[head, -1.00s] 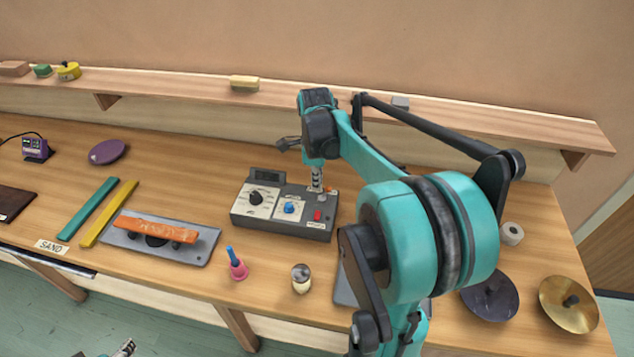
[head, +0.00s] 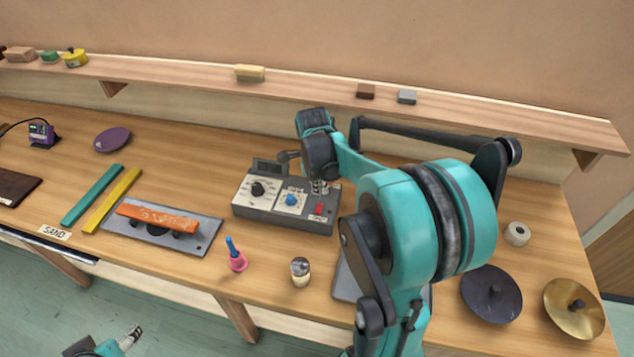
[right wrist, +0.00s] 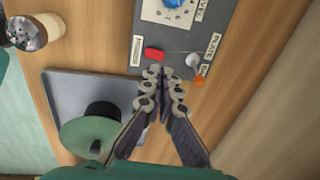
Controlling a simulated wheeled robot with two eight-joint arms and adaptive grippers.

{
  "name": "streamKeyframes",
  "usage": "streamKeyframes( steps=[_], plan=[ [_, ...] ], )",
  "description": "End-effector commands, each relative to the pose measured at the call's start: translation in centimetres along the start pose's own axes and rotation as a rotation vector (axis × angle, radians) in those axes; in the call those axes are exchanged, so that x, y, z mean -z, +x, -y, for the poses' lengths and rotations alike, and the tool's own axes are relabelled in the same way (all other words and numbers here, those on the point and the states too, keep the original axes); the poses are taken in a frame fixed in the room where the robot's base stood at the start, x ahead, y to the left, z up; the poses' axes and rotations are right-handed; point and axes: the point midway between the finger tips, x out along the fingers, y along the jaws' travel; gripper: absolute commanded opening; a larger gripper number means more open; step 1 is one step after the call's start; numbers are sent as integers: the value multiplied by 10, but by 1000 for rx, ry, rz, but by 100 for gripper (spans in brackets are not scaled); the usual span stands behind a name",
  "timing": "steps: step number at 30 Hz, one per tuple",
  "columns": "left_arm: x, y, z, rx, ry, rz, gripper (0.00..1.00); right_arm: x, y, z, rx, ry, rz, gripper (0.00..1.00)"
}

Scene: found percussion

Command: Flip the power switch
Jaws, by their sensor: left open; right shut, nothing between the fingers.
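A grey control box (head: 285,222) sits on the bench with a black dial, a blue knob (head: 291,199) and a red switch (head: 319,209) at its right end. In the right wrist view the red switch (right wrist: 154,53) lies just beyond and left of my fingertips, beside a small label too blurred to read. A silvery knob or toggle (right wrist: 192,60) and an orange button (right wrist: 199,81) are right of the tips. My right gripper (right wrist: 168,72) is shut and empty, pointing down at the box's end; whether it touches is unclear. My left gripper (head: 135,332) is open at the lower left, away from the bench.
A grey plate with a green disc (right wrist: 85,137) lies beside the box in the right wrist view. A shelf (head: 200,72) runs behind. Cymbals (head: 574,308) lie at right.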

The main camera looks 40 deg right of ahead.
Motion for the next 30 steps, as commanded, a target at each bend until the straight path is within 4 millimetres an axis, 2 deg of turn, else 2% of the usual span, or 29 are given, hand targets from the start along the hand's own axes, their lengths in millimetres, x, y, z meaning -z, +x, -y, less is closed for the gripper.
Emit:
streamKeyframes(
  steps=[1, 6, 12, 26, 30],
  plan=[
    [-4, 5, 0, 0, 0, 0, 58, 0, 14, 0, 0, 0, 0, 0],
    [-9, 13, 0, 0, 0, 0, 58, 0, 47, 0, 0, 1, 0, 0],
    [-13, 18, 0, 0, 0, 0, 58, 0, 70, 0, 0, 1, 0, 0],
    [-13, 19, 0, 0, 0, 0, 58, 0, 76, 0, -1, 1, 0, 0],
    [-16, 22, 0, 0, 0, 0, 58, 0, 83, 3, -64, 3, -1, 0]
  ],
)
